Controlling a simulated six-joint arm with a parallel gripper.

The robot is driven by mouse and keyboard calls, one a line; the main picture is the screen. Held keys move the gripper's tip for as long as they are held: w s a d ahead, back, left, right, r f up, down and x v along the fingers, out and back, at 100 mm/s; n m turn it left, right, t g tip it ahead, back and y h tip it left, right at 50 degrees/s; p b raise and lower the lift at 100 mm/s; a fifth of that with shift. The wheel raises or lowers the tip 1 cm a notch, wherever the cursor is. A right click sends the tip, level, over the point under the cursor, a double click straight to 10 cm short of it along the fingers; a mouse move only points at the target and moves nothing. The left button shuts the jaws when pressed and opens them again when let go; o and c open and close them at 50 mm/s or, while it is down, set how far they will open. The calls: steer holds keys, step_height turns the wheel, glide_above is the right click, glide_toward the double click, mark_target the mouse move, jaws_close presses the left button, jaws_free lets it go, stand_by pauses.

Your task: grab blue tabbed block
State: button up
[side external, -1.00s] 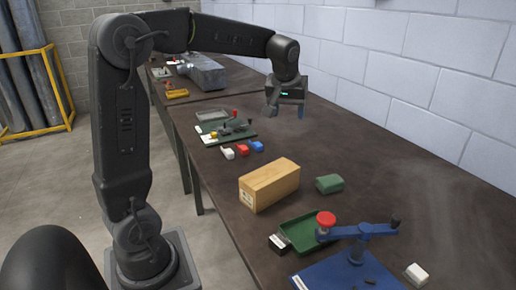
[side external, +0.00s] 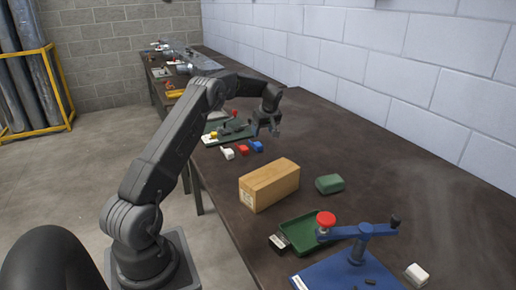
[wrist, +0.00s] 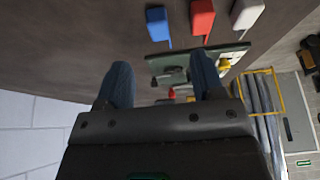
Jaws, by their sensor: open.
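The blue tabbed block (side external: 256,146) lies on the dark table, at the right end of a short row with a red block (side external: 242,150) and a white block (side external: 227,153). In the wrist view the blue block (wrist: 157,24) is at the top, left of the red block (wrist: 202,17) and the white block (wrist: 247,13), with a thin tab pointing down in the picture. My gripper (side external: 265,134) is above the table near the blue block, apart from it. In the wrist view its two blue-grey fingers (wrist: 163,85) are spread with nothing between them.
A green fixture board (side external: 238,131) sits just behind the blocks. The table right of my gripper is clear.

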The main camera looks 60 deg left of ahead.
mark_target(260, 146)
steer(key=x, duration=0.9)
steer(key=shift+w+f, duration=0.2)
steer(key=shift+d, duration=0.1)
steer(key=c, duration=1)
